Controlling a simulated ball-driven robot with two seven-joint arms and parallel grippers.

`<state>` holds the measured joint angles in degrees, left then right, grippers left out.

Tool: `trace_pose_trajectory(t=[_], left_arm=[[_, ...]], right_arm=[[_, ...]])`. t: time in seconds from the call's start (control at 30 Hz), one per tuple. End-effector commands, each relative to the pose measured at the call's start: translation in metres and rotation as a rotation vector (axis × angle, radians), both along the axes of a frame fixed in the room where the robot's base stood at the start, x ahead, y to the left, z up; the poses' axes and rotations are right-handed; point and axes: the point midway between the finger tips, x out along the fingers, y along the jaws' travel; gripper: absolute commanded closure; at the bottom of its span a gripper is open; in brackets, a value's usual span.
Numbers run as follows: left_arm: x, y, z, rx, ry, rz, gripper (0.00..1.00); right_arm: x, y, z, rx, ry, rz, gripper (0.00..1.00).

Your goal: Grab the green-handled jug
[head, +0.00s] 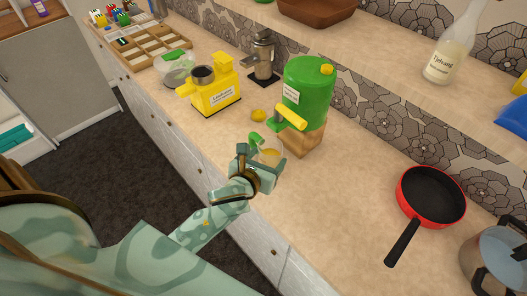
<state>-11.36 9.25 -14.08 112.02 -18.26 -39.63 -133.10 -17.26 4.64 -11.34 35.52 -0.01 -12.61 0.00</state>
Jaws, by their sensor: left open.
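The green-handled jug (268,148) is a small clear vessel with a green handle, low on the counter in front of the green dispenser. Something yellow shows through or behind its lower part. My left gripper (262,160) is open right at the jug, with its fingers at either side of the jug's near part. The gripper hides the jug's lower part, and I cannot tell whether the fingers touch it. My right gripper is not in view.
The green dispenser (309,82) with a yellow tap stands just behind the jug. A yellow machine (214,92), a clear container (176,72) and a yellow fruit (258,116) are farther left. A red pan (432,197) lies right. The counter between is clear.

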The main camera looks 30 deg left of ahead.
Motion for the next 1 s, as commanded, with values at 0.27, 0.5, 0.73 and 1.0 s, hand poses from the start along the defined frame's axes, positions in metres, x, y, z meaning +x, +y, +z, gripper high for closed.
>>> trace_pose_trajectory(t=[0.27,0.5,0.73,1.0], left_arm=[[0.033,0.003,-0.015,0.0,0.001,-0.001,0.32],[0.034,0.003,-0.014,0.0,0.001,-0.002,0.4],[0.034,0.003,-0.013,0.0,-0.001,-0.002,0.76],[0.034,0.003,-0.008,0.0,-0.002,-0.002,0.76]], right_arm=[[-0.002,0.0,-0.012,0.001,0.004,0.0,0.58],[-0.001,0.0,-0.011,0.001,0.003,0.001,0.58],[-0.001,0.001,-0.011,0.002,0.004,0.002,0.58],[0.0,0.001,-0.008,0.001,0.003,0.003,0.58]])
